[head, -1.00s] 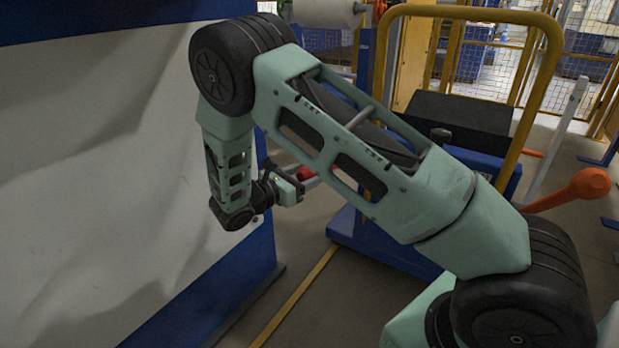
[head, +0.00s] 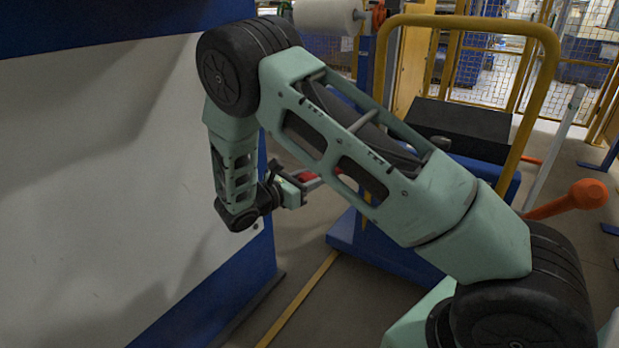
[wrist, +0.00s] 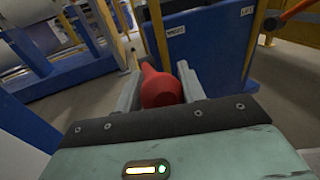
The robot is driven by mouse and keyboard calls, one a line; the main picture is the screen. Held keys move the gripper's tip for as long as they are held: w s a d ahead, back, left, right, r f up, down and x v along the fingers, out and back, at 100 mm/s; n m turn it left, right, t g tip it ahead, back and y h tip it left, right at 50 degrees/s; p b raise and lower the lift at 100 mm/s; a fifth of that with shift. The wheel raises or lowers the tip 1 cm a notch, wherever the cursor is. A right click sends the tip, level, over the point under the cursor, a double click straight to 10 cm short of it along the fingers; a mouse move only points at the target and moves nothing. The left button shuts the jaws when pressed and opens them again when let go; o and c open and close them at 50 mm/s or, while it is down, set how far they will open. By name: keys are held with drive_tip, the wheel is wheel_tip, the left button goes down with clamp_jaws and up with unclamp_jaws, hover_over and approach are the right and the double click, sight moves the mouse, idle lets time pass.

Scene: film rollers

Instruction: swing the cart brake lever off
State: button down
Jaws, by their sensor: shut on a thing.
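The red brake lever (wrist: 160,88) shows in the wrist view with its rounded red end between my fingers. My gripper (wrist: 160,86) is shut on that end. In the head view my gripper (head: 303,188) is beside the blue cart (head: 350,228), with a small piece of the red lever (head: 311,180) showing at it. My own arm hides much of the lever and the near side of the cart. In the wrist view the cart's blue panel (wrist: 213,62) carries two white labels; the right one reads LIFT.
An orange lever with a round knob (head: 588,194) sticks out at the cart's right. A yellow hoop handle (head: 541,100) rises from the cart. A large white and blue panel (head: 100,180) stands close on the left. Floor with a yellow line (head: 300,298) is clear between panel and cart.

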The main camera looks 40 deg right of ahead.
drive_tip(key=d+r+y+p, duration=0.1)
drive_tip(key=r+p, duration=0.1)
drive_tip(key=p, duration=0.2)
drive_tip(key=d+r+y+p, duration=0.1)
drive_tip(key=r+p, duration=0.2)
drive_tip(key=p, duration=0.1)
drive_tip(key=w+d+r+y+p, duration=0.1)
drive_tip(key=r+p, duration=0.2)
drive_tip(key=p, duration=0.1)
drive_tip(key=shift+d+n, duration=0.35)
drive_tip(key=shift+n, duration=0.05)
drive_tip(key=w+d+r+g+y+p, duration=0.1)
drive_tip(key=w+d+r+y+p, duration=0.2)
drive_tip(key=d+r+p, duration=0.2)
drive_tip(key=shift+d+r+n+y+p, duration=0.35)
drive_tip(key=shift+d+p, duration=1.15)
drive_tip(key=shift+p, duration=1.25)
drive_tip(key=c, duration=0.9)
unclamp_jaws()
